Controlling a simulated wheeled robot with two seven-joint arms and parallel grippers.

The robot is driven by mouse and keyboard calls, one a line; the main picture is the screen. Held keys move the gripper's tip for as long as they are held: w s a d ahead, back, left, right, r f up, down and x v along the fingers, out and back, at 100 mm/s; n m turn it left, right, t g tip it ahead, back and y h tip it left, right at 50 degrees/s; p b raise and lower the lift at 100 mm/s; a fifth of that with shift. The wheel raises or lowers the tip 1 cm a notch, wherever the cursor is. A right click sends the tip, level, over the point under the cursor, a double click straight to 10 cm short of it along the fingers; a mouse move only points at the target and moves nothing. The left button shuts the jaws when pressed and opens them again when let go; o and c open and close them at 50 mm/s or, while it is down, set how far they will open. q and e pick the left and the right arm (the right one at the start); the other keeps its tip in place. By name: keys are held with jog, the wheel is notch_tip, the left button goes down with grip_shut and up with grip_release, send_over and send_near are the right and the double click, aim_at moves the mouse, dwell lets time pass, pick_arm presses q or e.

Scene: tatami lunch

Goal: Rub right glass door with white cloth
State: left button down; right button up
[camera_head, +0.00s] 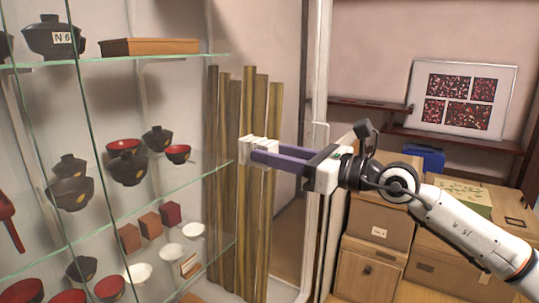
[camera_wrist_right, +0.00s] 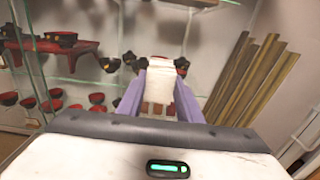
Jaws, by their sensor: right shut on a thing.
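My right gripper (camera_head: 262,152) reaches in from the right with purple fingers. It is shut on a white cloth (camera_head: 248,143), a small folded piece at the fingertips. In the right wrist view the cloth (camera_wrist_right: 160,78) shows between the two fingers, with cabinet contents behind it. The right glass door is a clear pane whose surface barely shows; a pale upright frame (camera_head: 319,160) stands on its right side. The cloth is in front of the wooden poles as seen from my head. I cannot tell whether it touches the glass. My left gripper is not in view.
Glass shelves (camera_head: 205,177) hold dark lidded bowls (camera_head: 71,190), red and white bowls and small boxes. Tall wooden poles (camera_head: 247,215) lean behind the cloth. Wooden boxes (camera_head: 378,215) are stacked at the right, with a framed panel (camera_head: 463,98) on a ledge above.

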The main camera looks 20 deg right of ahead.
jog(key=b+v, duration=0.2)
jog(key=v, duration=0.1)
dwell(0.4)
